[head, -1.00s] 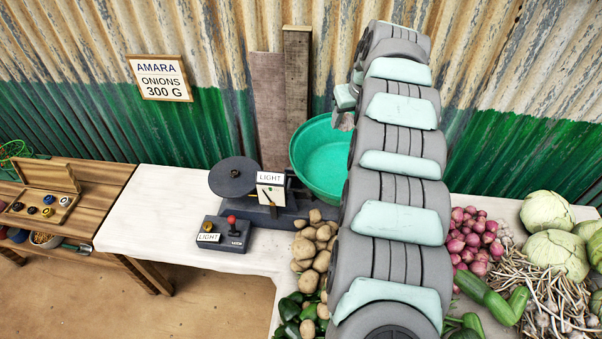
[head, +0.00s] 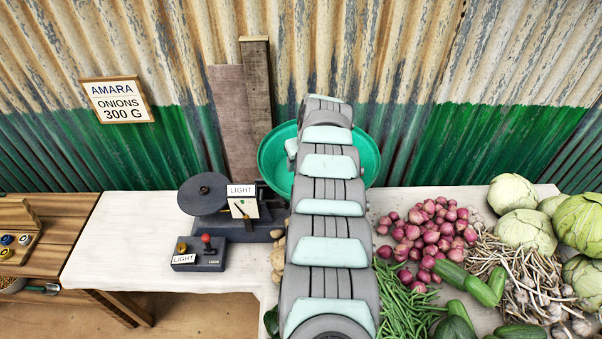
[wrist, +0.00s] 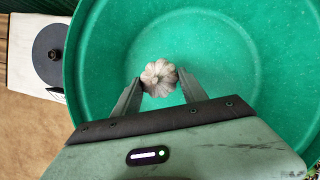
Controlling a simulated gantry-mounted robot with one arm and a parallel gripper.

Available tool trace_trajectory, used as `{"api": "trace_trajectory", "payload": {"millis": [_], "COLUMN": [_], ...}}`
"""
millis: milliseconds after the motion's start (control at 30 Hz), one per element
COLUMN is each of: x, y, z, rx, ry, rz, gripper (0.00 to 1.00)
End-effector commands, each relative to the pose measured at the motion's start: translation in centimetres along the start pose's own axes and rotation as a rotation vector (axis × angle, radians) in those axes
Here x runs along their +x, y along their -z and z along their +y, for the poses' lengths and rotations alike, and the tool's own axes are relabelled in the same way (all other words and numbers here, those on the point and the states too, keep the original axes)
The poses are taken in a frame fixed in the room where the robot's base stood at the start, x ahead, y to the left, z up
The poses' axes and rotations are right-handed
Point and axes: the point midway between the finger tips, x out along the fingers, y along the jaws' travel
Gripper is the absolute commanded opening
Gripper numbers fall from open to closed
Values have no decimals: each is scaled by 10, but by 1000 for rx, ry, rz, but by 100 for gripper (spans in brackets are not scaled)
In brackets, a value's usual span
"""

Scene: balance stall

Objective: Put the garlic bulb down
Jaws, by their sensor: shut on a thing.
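In the wrist view the garlic bulb (wrist: 159,77) is pale and ribbed. My gripper (wrist: 158,84) is shut on it, one finger on each side. The bulb shows against the inside of the green basin (wrist: 230,50); I cannot tell how high above the basin's floor it is. In the head view the green basin (head: 366,160) stands behind my arm, which hides my fingers and the bulb.
The balance (head: 205,192) with a dark pan and a "LIGHT" card (head: 241,190) stands left of the basin. A control box (head: 198,260) is in front of it. Red onions (head: 430,235), garlic (head: 535,280) and cabbages (head: 520,194) lie to the right. White cloth (head: 120,235) is bare at left.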

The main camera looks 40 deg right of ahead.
Motion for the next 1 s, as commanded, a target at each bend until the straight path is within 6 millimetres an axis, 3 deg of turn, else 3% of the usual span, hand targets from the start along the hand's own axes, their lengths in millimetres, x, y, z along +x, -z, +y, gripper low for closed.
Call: {"api": "trace_trajectory", "payload": {"millis": [433,833,867,1000], "x": [42,47,45,45], "y": [18,19,19,19], "z": [-1,1,0,0], "rx": [1,0,0,0], "ry": [-1,-1,-1,-1], "rz": [1,0,0,0], "gripper": [10,10,52,64]}}
